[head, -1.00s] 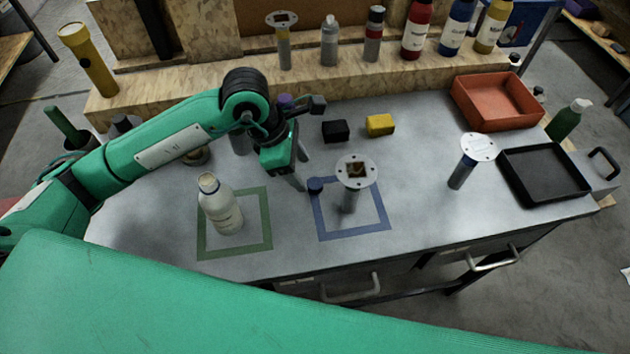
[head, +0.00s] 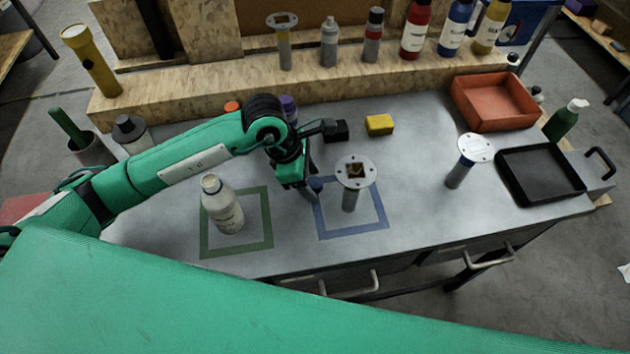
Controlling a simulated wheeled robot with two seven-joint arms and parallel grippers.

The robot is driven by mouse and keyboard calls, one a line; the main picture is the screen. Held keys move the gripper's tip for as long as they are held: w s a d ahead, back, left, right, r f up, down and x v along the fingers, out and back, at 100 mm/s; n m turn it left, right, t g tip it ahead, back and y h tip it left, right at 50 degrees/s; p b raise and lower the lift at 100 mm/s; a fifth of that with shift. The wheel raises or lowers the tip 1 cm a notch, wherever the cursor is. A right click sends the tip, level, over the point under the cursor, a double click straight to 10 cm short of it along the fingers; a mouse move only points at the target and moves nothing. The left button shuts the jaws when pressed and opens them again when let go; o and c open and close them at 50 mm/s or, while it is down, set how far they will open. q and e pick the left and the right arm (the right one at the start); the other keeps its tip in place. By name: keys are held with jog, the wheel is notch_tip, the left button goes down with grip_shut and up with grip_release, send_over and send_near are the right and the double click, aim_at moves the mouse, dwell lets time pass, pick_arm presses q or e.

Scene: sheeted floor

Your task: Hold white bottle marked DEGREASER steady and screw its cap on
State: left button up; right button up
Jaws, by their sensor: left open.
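The white bottle (head: 224,212) stands upright inside the green square outline (head: 266,222) on the grey bench; its print is too small to read. Its neck shows at the top with no coloured cap on it. A small dark blue round piece, which looks like a cap (head: 317,183), sits at the upper left of the blue square outline (head: 352,233). My left gripper (head: 308,192) is open and points down right beside the blue piece, partly covering it; I cannot tell whether they touch. My right gripper is not in view.
A grey post with a round metal flange (head: 355,173) stands in the blue square, close to my left gripper. Another flanged post (head: 475,148), a black tray (head: 540,173) and an orange bin (head: 494,102) are to the right. Black and yellow blocks (head: 379,125) lie behind.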

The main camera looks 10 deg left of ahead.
aim_at(310, 182)
pick_arm(q)
jog(key=shift+c, duration=0.9)
jog(key=c, duration=0.9)
jog(key=shift+o, duration=0.2)
jog(key=shift+r, duration=0.2)
notch_tip(310, 182, up, 20)
jog(key=b, duration=0.2)
jog(key=shift+f, duration=0.2)
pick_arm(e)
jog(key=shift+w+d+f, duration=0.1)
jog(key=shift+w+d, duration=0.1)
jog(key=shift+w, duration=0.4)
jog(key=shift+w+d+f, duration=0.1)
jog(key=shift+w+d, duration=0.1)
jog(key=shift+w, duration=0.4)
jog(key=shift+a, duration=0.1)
